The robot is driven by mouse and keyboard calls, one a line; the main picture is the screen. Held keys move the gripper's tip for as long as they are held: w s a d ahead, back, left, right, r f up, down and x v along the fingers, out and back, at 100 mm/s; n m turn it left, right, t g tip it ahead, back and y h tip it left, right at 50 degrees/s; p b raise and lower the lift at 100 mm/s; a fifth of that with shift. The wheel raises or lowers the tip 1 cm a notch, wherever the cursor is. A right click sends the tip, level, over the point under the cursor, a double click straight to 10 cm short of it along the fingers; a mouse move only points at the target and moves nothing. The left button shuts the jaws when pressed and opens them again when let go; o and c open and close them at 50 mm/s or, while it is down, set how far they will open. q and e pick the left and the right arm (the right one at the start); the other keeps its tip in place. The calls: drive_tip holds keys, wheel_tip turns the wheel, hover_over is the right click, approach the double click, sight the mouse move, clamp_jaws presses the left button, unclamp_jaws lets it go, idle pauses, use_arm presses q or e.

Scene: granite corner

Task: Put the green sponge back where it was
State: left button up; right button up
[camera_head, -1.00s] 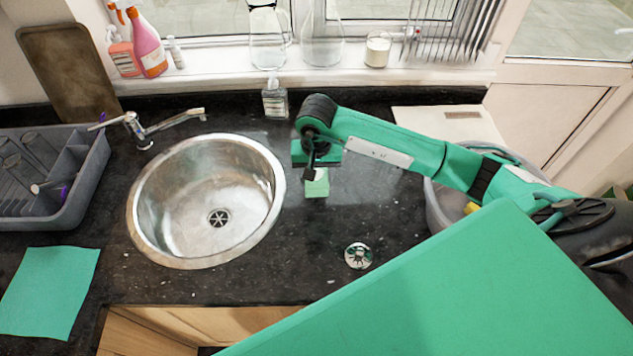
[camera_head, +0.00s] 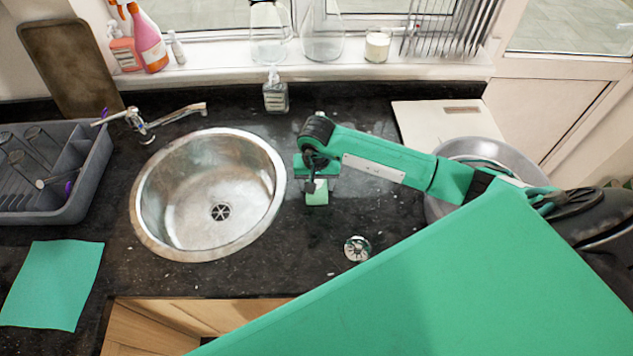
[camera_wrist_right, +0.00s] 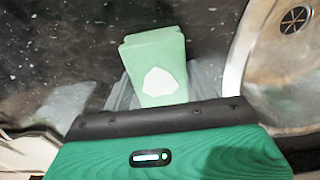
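The green sponge (camera_head: 317,193) is just below my right gripper (camera_head: 314,178), over the dark counter to the right of the round sink. In the right wrist view the sponge (camera_wrist_right: 152,50) sticks out in front of the gripper (camera_wrist_right: 158,95), with a pale patch on its face. My right gripper is shut on the sponge; its fingers are mostly hidden. I cannot tell whether the sponge touches the counter. My left gripper is not in view.
The metal sink (camera_head: 157,230) lies left of the sponge. A drain strainer (camera_head: 357,248) lies on the counter in front. A soap bottle (camera_head: 275,97) stands behind, and a metal basin (camera_head: 510,155) is at right. A green cloth (camera_head: 52,285) and a dish rack (camera_head: 75,205) are at left.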

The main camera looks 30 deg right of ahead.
drive_tip(key=shift+o, duration=1.1)
drive_tip(key=shift+r, duration=0.15)
wheel_tip(320, 180, up, 12)
drive_tip(key=b, duration=0.4)
drive_tip(key=shift+s+b, duration=0.25)
drive_tip(key=shift+b, duration=0.1)
drive_tip(key=shift+a, duration=0.1)
